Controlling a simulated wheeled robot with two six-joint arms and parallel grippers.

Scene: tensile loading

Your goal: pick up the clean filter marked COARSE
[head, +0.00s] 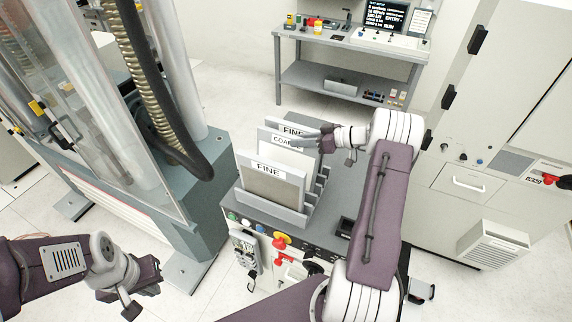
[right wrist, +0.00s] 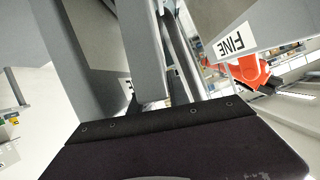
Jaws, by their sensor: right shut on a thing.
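The COARSE filter (head: 287,142) is a pale panel with a white label, upright in the middle of a grey slotted rack (head: 270,209). A FINE filter (head: 270,187) stands in front of it and another FINE filter (head: 291,130) behind. My right gripper (head: 323,140) is shut on the COARSE filter at its right edge. The right wrist view shows a panel edge-on (right wrist: 146,50) between the fingers, with FINE labels to both sides. Its lower part is hidden by the front FINE filter. My left gripper (head: 145,287) is low at the left, away from the rack; its jaw opening is unclear.
The rack stands on a cart with buttons and a red-and-yellow knob (head: 281,240). A large machine with columns and a ribbed hose (head: 140,65) is close on the left. A cabinet (head: 480,170) is on the right. A bench (head: 345,45) with a screen stands behind.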

